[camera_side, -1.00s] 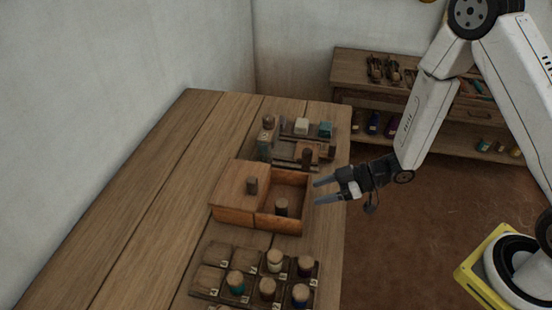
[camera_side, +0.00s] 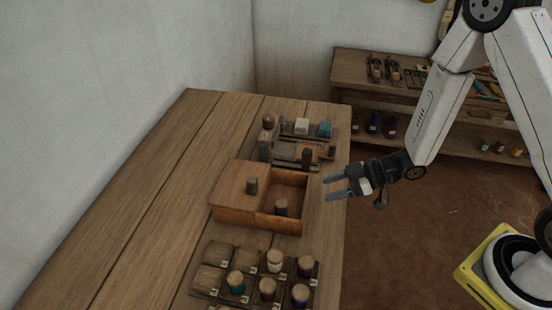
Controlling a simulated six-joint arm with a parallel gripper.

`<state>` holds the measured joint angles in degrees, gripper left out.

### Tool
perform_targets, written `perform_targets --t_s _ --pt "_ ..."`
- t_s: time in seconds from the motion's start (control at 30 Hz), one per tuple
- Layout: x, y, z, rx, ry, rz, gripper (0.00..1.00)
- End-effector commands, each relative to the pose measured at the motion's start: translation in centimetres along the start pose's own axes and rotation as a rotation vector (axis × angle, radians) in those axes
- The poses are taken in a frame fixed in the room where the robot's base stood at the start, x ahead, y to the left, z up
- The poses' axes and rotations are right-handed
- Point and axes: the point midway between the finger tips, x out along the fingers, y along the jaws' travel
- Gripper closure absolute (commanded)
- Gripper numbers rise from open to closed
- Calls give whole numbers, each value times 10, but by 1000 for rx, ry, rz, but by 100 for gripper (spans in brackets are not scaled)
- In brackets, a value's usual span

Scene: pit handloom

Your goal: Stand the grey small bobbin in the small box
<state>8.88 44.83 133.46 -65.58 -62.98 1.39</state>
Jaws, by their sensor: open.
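The small wooden box (camera_side: 236,212) stands on the table, its left half covered by a lid with a knob (camera_side: 252,186) and its right half open. A small bobbin (camera_side: 281,208), greyish brown with a paler top, stands upright in the open half, near its front wall. It looks like the grey small bobbin, but its shade is hard to tell. My gripper (camera_side: 327,189) is open and empty, to the right of the box and apart from it, over the table's right edge. Both fingers point left.
A rack (camera_side: 207,279) with several bobbins and some empty places lies in front of the box. Behind the box are a tray (camera_side: 286,166) with white and teal pieces and several upright bobbins. The table's left part (camera_side: 130,215) is clear.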

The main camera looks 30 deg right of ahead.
Motion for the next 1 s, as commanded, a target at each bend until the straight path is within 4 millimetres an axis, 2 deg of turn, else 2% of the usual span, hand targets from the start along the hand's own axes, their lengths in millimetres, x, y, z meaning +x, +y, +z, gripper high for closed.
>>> perform_targets --t_s 0.27,0.47,0.6,0.77,1.0 --pt "-9 23 -3 5 -131 132 38" --pt "-34 48 -7 67 -313 316 38" --pt "-58 57 -10 154 -437 439 38" --pt "-88 54 -13 288 -562 550 38" --pt "-126 24 -19 542 -710 639 38"
